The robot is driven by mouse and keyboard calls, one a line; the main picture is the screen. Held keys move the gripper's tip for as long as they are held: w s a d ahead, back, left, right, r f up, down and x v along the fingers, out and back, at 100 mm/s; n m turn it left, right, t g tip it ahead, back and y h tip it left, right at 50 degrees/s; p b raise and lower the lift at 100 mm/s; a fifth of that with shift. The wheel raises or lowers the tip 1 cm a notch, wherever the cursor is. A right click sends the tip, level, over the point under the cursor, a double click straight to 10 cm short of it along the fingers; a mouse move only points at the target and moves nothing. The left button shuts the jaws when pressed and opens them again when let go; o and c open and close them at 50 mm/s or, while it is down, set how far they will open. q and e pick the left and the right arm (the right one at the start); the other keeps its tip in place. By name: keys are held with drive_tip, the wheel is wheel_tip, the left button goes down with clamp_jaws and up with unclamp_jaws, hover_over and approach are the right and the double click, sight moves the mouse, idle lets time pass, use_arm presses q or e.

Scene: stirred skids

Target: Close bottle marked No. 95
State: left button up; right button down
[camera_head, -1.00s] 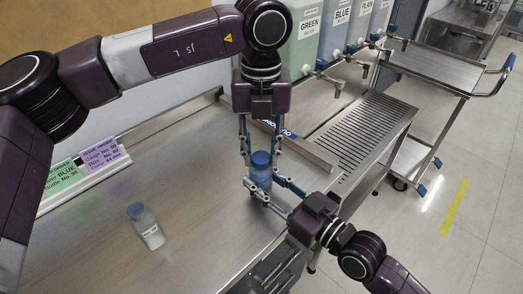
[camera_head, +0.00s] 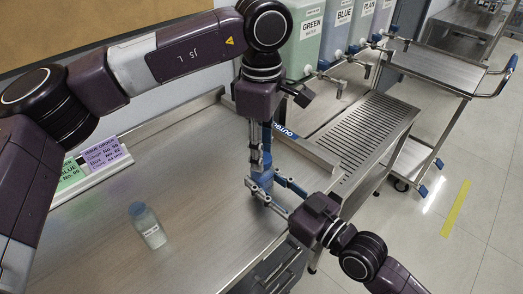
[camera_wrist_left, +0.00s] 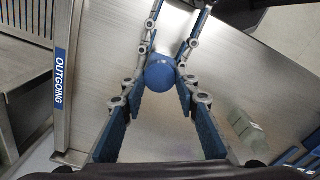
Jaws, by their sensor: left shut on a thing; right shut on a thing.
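A bottle with blue contents (camera_head: 264,181) stands upright near the table's right edge; its label cannot be read. My right gripper (camera_head: 260,190) is shut around its body from the lower right. My left gripper (camera_head: 261,157) points straight down and is shut on the blue cap at the bottle's top. The round blue cap (camera_wrist_left: 160,73) shows between the left fingers in the left wrist view. The fingers hide the cap in the head view, and I cannot tell how tightly it sits on the bottle.
Another capped bottle (camera_head: 147,226) with a small label stands on the steel table (camera_head: 190,180) at left. Green and purple cards (camera_head: 100,153) stand behind it. Liquid tanks with taps (camera_head: 312,40) and a grated drain (camera_head: 370,120) lie beyond the grippers.

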use_arm(q)
drive_tip(key=shift+w+m, duration=0.1)
drive_tip(key=shift+m, duration=0.7)
drive_tip(key=o, duration=0.7)
drive_tip(key=shift+o, duration=0.2)
drive_tip(key=shift+r, duration=2.25)
drive_tip(key=shift+c, duration=0.4)
drive_tip(key=n, duration=0.2)
drive_tip(key=r+n, duration=0.1)
drive_tip(key=n, duration=0.1)
drive_tip(key=shift+d, duration=0.1)
drive_tip(key=n, duration=0.3)
drive_tip(key=shift+r+n, duration=0.4)
drive_tip(key=n, duration=0.2)
drive_tip(key=r+n, duration=0.1)
drive_tip(key=n, duration=0.3)
drive_tip(key=shift+r+n, duration=0.25)
drive_tip(key=shift+n, duration=0.15)
